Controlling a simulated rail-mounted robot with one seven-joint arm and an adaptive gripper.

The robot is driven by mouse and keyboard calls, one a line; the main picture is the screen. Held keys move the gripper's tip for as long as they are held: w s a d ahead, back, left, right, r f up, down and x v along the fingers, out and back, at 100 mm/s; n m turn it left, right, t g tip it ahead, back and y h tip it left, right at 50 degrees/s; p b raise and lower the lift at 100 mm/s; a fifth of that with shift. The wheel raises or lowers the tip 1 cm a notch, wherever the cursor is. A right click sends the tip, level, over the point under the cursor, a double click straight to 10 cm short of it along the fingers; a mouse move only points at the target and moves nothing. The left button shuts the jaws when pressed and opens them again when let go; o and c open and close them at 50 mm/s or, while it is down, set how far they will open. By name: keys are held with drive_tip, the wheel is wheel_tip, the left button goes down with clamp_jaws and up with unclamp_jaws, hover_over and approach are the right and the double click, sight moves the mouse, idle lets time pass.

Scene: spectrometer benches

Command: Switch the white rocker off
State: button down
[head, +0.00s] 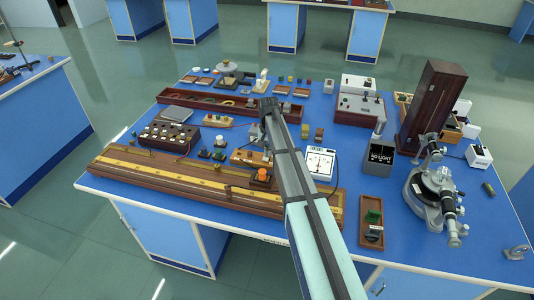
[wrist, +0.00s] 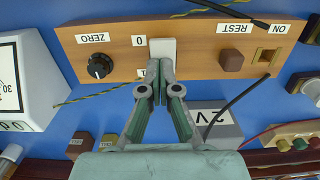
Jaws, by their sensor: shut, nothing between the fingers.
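The white rocker (wrist: 162,48) is on an orange-brown wooden panel in the wrist view. Labels 0 (wrist: 139,40) and 1 (wrist: 140,73) stand beside its left side. My gripper (wrist: 159,68) is shut and empty, its fingertips at the rocker's lower part, near the 1 label. The tips cover that part, and I cannot tell whether they touch it or which way the rocker is tilted. In the head view the wooden panel (head: 242,158) shows near the middle of the bench, partly behind my arm, and the rocker cannot be made out.
The panel also has a black ZERO knob (wrist: 100,66), a brown button (wrist: 231,61) under REST and a square ON window (wrist: 268,55). A white meter (head: 319,162) stands close by. A 2V block (wrist: 215,118) and wires lie near my fingers. A long brass-and-wood rail (head: 185,180) lies in front.

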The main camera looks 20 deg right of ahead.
drive_tip(key=shift+r+p, duration=0.3)
drive_tip(key=shift+r, duration=0.25)
wheel_tip(320, 180, up, 13)
drive_tip(key=b, duration=0.2)
drive_tip(key=shift+w+d, duration=0.15)
drive_tip(key=shift+w, duration=0.1)
drive_tip(key=shift+f, duration=0.1)
